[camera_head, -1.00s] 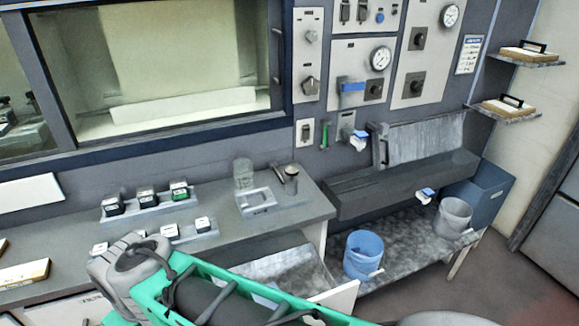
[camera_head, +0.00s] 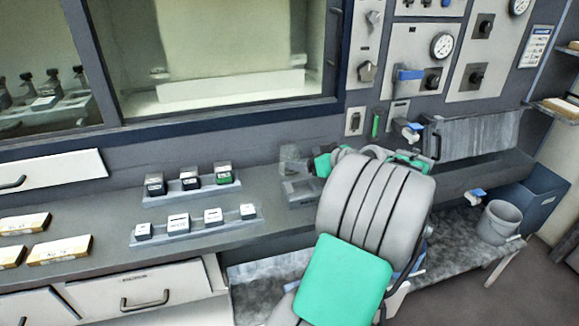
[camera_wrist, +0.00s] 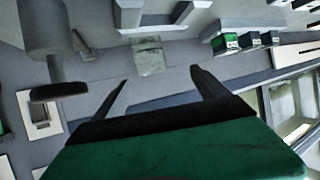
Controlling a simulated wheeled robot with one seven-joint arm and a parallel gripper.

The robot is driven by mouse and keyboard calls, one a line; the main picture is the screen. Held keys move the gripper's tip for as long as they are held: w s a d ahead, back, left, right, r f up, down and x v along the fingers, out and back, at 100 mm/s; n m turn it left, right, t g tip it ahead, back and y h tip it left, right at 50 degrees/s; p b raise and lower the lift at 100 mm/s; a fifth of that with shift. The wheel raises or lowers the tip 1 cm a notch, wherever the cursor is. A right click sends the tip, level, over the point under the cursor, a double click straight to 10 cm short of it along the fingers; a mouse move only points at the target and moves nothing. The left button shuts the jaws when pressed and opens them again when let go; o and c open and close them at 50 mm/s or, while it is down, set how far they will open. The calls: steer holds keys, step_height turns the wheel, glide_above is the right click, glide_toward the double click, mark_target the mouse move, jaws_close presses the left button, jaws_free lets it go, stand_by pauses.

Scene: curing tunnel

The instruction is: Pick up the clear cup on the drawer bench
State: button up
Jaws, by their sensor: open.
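The clear cup (camera_head: 290,157) stands upright on the grey drawer bench (camera_head: 95,215), near the back wall, behind a small square grey tray. In the wrist view the see-through cup (camera_wrist: 149,58) lies ahead of my fingers, in line with the gap between them. My gripper (camera_wrist: 159,76) is open, with its two dark fingers apart and nothing between them that I can see held. In the head view my arm covers the bench right of the cup, and my gripper (camera_head: 322,162) shows only partly, just right of the cup.
Dark-capped bottles (camera_head: 192,178) and small labelled boxes (camera_head: 195,220) stand in racks left of the cup. A grey cylinder with a dark base (camera_wrist: 45,40) stands beside my fingers. The wall with gauges and valves (camera_head: 412,75) is close behind. The left bench holds wooden-edged blocks (camera_head: 60,250).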

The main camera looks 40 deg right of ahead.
mark_target(284, 152)
steer(key=shift+s+d+t, duration=0.2)
steer(key=shift+d+t, duration=0.1)
steer(key=shift+d, duration=0.65)
steer(key=x, duration=1.1)
steer(key=shift+c, duration=0.3)
steer(key=c, duration=1.3)
